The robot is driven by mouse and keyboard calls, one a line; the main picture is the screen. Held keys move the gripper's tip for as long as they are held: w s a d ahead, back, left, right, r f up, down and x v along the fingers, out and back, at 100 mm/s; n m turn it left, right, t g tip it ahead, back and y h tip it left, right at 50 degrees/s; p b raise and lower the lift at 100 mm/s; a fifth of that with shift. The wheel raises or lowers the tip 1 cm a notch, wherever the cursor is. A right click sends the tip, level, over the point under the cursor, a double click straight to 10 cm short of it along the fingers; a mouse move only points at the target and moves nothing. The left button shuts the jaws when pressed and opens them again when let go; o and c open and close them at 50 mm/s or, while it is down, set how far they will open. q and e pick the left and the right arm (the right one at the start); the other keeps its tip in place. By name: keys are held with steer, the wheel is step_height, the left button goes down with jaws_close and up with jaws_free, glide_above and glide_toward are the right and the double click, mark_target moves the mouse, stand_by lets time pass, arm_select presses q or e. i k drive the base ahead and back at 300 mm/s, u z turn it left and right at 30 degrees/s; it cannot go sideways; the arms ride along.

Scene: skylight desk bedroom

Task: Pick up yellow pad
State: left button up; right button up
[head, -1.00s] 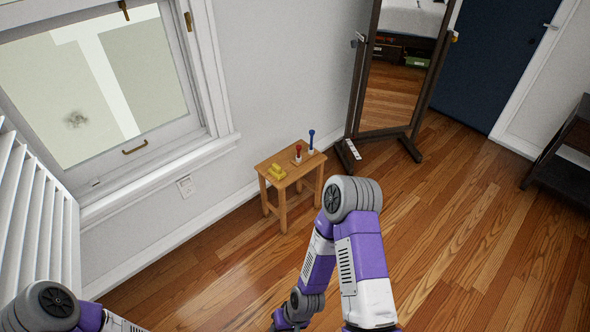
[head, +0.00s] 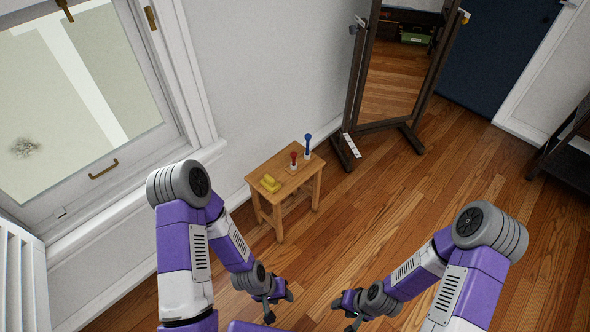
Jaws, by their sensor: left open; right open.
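A small yellow pad (head: 270,183) lies on the left part of a small wooden table (head: 286,175) against the wall. Its fine shape is too small to tell. My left gripper (head: 279,303) is open and empty, low in front of the table and nearer to me than the pad. My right gripper (head: 345,311) is open and empty, to the right of the left one, also in front of the table. Neither gripper touches the pad or the table.
A red-topped item (head: 293,160) and a blue-topped item (head: 307,146) stand upright on the table beside the pad. A standing mirror (head: 394,85) is behind to the right. A dark shelf (head: 566,150) stands at the far right. The wooden floor between is clear.

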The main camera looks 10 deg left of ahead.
mark_target(269, 183)
steer(key=u, duration=0.25)
steer(key=i, duration=0.85)
steer(key=u, duration=1.05)
steer(key=i, duration=0.35)
steer(key=u, duration=0.4)
